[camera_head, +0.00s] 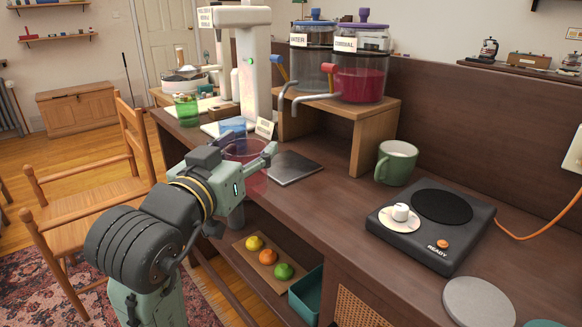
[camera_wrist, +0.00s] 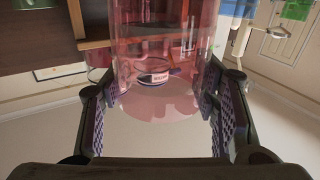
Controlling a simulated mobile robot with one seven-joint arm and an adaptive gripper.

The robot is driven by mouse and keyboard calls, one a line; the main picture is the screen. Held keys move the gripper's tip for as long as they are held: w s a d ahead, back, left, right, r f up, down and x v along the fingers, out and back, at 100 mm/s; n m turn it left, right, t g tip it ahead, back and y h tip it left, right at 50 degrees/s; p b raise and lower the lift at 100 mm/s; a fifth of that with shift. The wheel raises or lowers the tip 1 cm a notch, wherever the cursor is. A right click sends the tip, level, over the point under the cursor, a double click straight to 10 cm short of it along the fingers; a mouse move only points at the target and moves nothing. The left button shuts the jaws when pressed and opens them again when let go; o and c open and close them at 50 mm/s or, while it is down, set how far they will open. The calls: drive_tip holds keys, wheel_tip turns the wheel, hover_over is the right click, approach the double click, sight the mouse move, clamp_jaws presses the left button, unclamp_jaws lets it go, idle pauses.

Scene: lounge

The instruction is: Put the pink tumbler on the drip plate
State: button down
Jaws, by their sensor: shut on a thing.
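The pink tumbler (camera_head: 246,151) is translucent and stands upright between the fingers of my gripper (camera_head: 243,147). In the wrist view the tumbler (camera_wrist: 165,50) fills the space between both pads of my gripper (camera_wrist: 160,105), which is shut on it. The tumbler is near the counter's front edge, left of a dark square plate (camera_head: 293,168), which looks like the drip plate. The plate lies bare in front of the wooden dispenser stand. The tumbler and plate appear apart. The arm hides part of the tumbler, and I cannot tell whether its base touches anything.
Water (camera_head: 311,60) and cordial (camera_head: 361,68) dispensers stand on the wooden stand (camera_head: 374,125), spouts projecting forward. A blue glass (camera_head: 232,127) is behind my gripper, beside a white machine (camera_head: 250,70). A green mug (camera_head: 396,163) and a hot plate (camera_head: 432,225) are to the right.

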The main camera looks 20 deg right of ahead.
drive_tip(key=shift+s+d+r+p, duration=0.15)
drive_tip(key=shift+s+p, duration=0.05)
drive_tip(key=shift+p, duration=0.25)
drive_tip(key=w+p, duration=0.1)
drive_tip(key=p, duration=0.2)
drive_tip(key=shift+d+r, duration=0.3)
drive_tip(key=w+d+p, duration=0.1)
drive_tip(key=p, duration=0.4)
drive_tip(key=p+x, duration=0.2)
drive_tip(key=x, duration=0.3)
drive_tip(key=f+p+x, duration=0.1)
drive_tip(key=p+x, duration=0.1)
drive_tip(key=x, duration=0.3)
drive_tip(key=f+p+x, duration=0.1)
drive_tip(key=p+x, duration=0.1)
drive_tip(key=x, duration=0.3)
drive_tip(key=shift+f, duration=0.2)
drive_tip(key=shift+f+b, duration=0.35)
drive_tip(key=shift+f, duration=0.3)
